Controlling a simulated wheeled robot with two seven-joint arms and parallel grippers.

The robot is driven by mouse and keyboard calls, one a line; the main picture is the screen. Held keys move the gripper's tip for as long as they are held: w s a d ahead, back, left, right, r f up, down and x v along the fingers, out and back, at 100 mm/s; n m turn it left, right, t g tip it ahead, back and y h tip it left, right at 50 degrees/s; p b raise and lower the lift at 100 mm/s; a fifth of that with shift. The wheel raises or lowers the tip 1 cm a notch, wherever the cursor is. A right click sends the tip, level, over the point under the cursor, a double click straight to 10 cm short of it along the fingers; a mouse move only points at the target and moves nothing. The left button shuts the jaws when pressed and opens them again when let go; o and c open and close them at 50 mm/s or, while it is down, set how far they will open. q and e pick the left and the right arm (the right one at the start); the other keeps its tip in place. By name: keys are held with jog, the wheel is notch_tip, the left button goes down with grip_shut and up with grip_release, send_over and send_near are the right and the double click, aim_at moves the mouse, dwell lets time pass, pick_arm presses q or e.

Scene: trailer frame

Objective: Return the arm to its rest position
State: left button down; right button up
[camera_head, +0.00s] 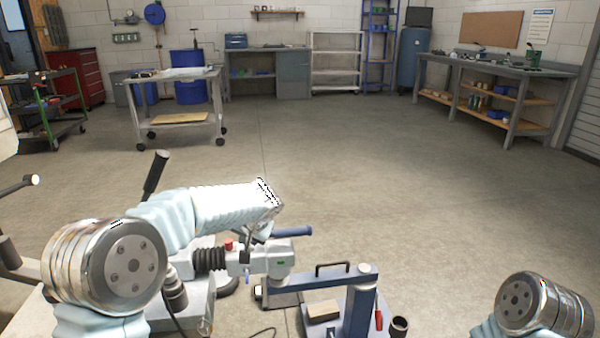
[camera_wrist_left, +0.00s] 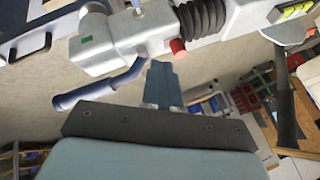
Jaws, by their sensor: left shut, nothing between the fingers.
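My left arm (camera_head: 235,208) reaches in from the left, over the trailer's front end. Its gripper (camera_head: 248,246) points down beside the grey coupling head (camera_head: 280,262); the gripper partly hides the coupling. In the left wrist view the gripper's fingers (camera_wrist_left: 162,72) are together and empty, below the coupling (camera_wrist_left: 115,40) in the picture. Whether they touch it is unclear. The coupling has a red button (camera_head: 229,244), a black bellows (camera_head: 208,259) and a blue handle (camera_head: 292,232). My right arm shows only a joint (camera_head: 540,304) at the lower right; its gripper is out of view.
A blue post (camera_head: 360,312) stands right of the coupling, near a tray with a tan block (camera_head: 323,310). A black lever (camera_head: 156,174) rises behind my left arm. A wheeled table (camera_head: 176,74) and workbenches (camera_head: 500,66) stand far back. The middle floor is clear.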

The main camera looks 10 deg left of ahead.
pick_arm(q)
jog(key=s+d+f+g+h, duration=0.15)
jog(key=s+f, duration=0.25)
jog(key=f, duration=0.4)
jog(key=s+d+f+m+g+h, duration=0.1)
jog(key=s+d+f+h, duration=0.15)
jog(key=f, duration=0.45)
jog(key=s+d+f+g+h, duration=0.1)
jog(key=s+d+f, duration=0.25)
jog(key=f, duration=0.45)
jog(key=s+d+f+n+h, duration=0.1)
jog(key=s+f, duration=0.3)
jog(key=s, duration=0.3)
jog(key=s+d+f+n+h, duration=0.1)
jog(key=s+f, duration=0.3)
jog(key=s, duration=0.4)
jog(key=s+d+f+n+g+h, duration=0.1)
jog(key=s+f, duration=0.3)
jog(key=s, duration=0.4)
jog(key=shift+f+n+h, duration=0.25)
jog(key=shift+n+h, duration=0.05)
jog(key=shift+n, duration=0.2)
jog(key=shift+w, duration=0.1)
